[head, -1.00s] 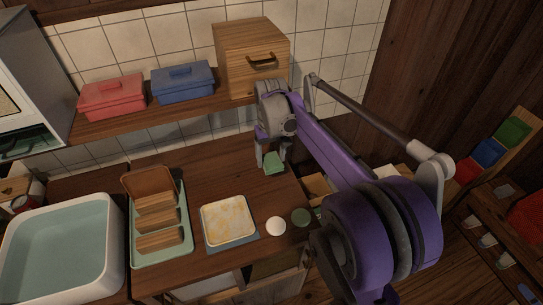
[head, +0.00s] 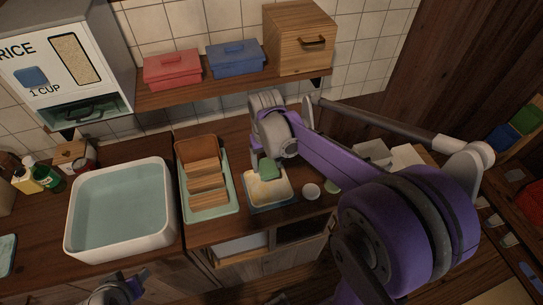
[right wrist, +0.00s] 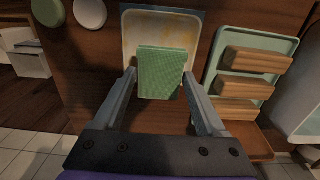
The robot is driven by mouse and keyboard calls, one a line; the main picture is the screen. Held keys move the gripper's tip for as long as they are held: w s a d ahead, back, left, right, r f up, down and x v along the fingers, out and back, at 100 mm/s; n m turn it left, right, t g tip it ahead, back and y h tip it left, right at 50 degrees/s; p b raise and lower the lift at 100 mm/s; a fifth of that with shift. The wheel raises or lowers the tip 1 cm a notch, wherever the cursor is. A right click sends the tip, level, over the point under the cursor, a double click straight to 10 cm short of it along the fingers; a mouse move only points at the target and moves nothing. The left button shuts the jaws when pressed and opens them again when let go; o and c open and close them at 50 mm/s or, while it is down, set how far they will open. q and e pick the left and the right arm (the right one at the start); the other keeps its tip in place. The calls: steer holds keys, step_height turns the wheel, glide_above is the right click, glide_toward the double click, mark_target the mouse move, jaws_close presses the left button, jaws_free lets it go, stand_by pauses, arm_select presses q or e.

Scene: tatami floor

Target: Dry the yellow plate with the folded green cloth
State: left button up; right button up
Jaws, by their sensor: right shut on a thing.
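My right gripper (head: 266,160) is shut on the folded green cloth (head: 267,172), holding it over the back part of the yellow plate. The plate (head: 272,194) is a rounded rectangle, cream with yellow patches, lying on a blue mat (head: 285,203). I cannot tell whether cloth and plate touch. Part of my left gripper (head: 122,290) shows at the bottom left, its jaw state unclear.
A green rack (head: 187,213) with wooden blocks stands left of the plate, then a white basin (head: 160,240). Right of the plate lie a white disc (head: 311,191) and a green one (head: 332,186). A shelf (head: 190,92) with red and blue boxes hangs above the counter.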

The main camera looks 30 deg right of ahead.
steer(key=shift+s+d+f+b, duration=0.15)
steer(key=shift+f+b, duration=0.35)
steer(key=shift+f, duration=0.55)
steer(key=shift+f+b, duration=0.75)
steer(key=shift+f, duration=0.75)
arm_select(q)
steer(key=f, duration=0.1)
steer(key=s+f, duration=0.1)
steer(key=f, duration=0.1)
steer(key=shift+s+d+f, duration=0.15)
steer(key=shift+s+f, duration=0.1)
steer(key=shift+s, duration=0.05)
